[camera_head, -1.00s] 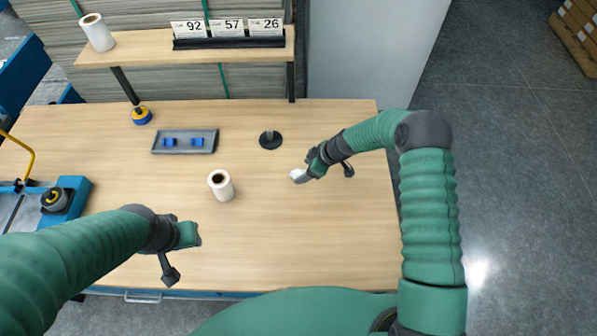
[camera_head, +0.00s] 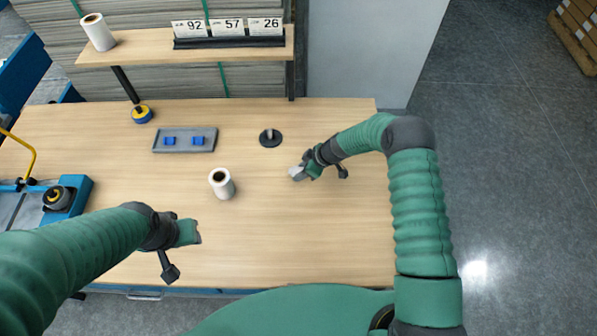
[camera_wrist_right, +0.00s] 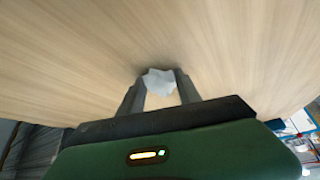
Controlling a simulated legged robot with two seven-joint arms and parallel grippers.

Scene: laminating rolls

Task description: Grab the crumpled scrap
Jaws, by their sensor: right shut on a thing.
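The crumpled scrap (camera_head: 296,173) is a small white piece at the tip of my right gripper (camera_head: 301,170), over the right-centre part of the table. In the right wrist view the white scrap (camera_wrist_right: 159,82) sits between the two dark fingertips of my right gripper (camera_wrist_right: 160,88), which are shut on it. Whether the scrap touches the table is hard to tell. My left gripper (camera_head: 190,233) is at the lower left above the table, away from the scrap; its fingers do not show clearly enough to tell open from shut.
A white roll (camera_head: 222,184) stands left of my right gripper. A black disc with a peg (camera_head: 270,138), a grey tray (camera_head: 185,141) with blue pieces and a blue-yellow tape roll (camera_head: 142,114) lie behind. A shelf (camera_head: 140,49) stands at the back. The table's (camera_head: 260,245) front middle is clear.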

